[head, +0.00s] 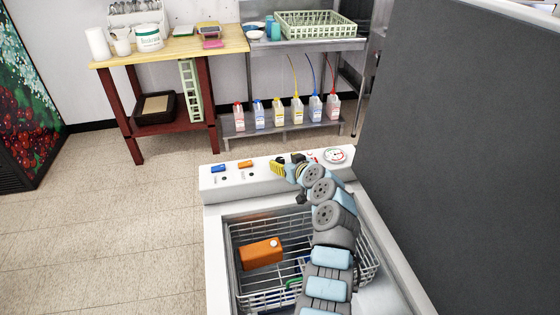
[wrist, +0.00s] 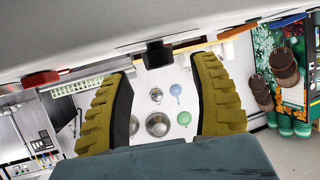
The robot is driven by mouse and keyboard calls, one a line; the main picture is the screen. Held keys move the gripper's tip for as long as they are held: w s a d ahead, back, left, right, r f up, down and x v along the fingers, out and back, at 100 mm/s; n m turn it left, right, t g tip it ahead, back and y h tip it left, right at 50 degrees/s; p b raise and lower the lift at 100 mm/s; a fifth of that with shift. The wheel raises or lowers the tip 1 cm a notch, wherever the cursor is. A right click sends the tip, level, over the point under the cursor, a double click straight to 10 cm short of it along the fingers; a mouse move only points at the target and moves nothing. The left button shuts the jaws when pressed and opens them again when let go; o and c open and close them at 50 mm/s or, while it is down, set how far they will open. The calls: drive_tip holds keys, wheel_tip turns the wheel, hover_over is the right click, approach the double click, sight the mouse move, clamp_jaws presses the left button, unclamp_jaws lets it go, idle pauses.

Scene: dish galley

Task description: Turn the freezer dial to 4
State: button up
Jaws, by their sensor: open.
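The freezer (head: 213,190) is a white chest with its top open and a raised control panel at its far edge. My gripper (head: 278,168) is at the middle of that panel, its yellow fingers spread. In the wrist view my gripper (wrist: 162,68) is open, with a black dial (wrist: 157,54) on the pale panel lying between the fingertips in the picture. A gap shows on both sides of the dial, and I see no contact. The dial's numbers and pointer are not readable. In the head view I cannot make the dial out at my gripper.
The panel also carries a blue switch (head: 219,168), an orange switch (head: 245,164) and a round gauge (head: 334,155). A wire basket (head: 240,287) holding an orange box (head: 261,253) sits inside the freezer. A tall dark panel (head: 460,150) blocks the right side.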

sight(281, 160)
drive_tip(key=shift+b+x, duration=0.35)
drive_tip(key=shift+x, duration=0.75)
drive_tip(key=shift+w+a+f, duration=0.2)
drive_tip(key=shift+w, duration=0.25)
drive_tip(key=shift+a, duration=0.1)
drive_tip(key=shift+c, duration=0.3)
clamp_jaws()
